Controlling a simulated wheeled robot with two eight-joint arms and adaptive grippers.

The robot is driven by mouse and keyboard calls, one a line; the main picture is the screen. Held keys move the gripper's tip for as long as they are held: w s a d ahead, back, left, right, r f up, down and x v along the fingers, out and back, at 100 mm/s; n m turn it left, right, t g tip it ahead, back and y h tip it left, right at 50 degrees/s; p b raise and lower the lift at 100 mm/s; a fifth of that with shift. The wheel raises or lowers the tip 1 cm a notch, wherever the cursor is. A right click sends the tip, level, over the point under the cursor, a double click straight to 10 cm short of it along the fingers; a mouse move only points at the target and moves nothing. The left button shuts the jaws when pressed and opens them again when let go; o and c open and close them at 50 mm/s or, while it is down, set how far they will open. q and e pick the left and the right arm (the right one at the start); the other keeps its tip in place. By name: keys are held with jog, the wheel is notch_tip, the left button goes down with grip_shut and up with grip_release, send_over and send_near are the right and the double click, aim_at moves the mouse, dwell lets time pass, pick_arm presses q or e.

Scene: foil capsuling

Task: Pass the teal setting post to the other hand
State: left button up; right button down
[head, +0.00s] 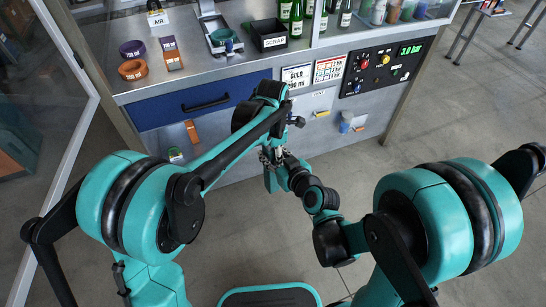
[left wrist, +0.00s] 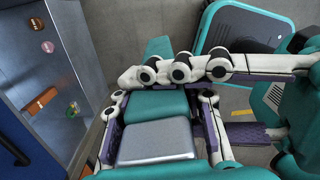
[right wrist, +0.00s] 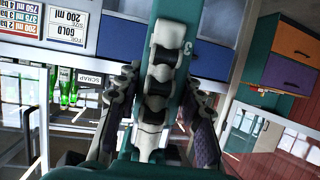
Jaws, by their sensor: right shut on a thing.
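The teal setting post (head: 270,181) is upright between my two grippers, in front of the bench. My right gripper (head: 283,165) is shut on it from the right. In the left wrist view the post's teal body and grey end (left wrist: 155,143) lie between the fingers of my left gripper (left wrist: 160,118). Whether those fingers press on the post is unclear. The right gripper's pale fingers cross behind. In the right wrist view the post (right wrist: 187,40), marked with an S, stands between the right fingers, with a left-gripper finger in front of part of it.
The bench's blue drawer (head: 205,103) is just behind the grippers. A control panel (head: 385,65) is at right. The floor below is clear.

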pick_arm(q)
jog(key=c, duration=0.5)
grip_shut()
pick_arm(e)
jog(key=c, duration=0.9)
grip_release()
jog(key=shift+s, duration=0.1)
jog(key=s+d+r+m+g+h, duration=0.3)
jog(key=s+d+m+g+h, duration=0.1)
jog(key=s+d, duration=0.9)
jog(key=s+g+h, duration=0.1)
jog(key=s, duration=0.2)
jog(key=shift+r+m+g+h, duration=0.2)
jog(key=shift+m+g+h, duration=0.1)
jog(key=shift+m+g, duration=0.1)
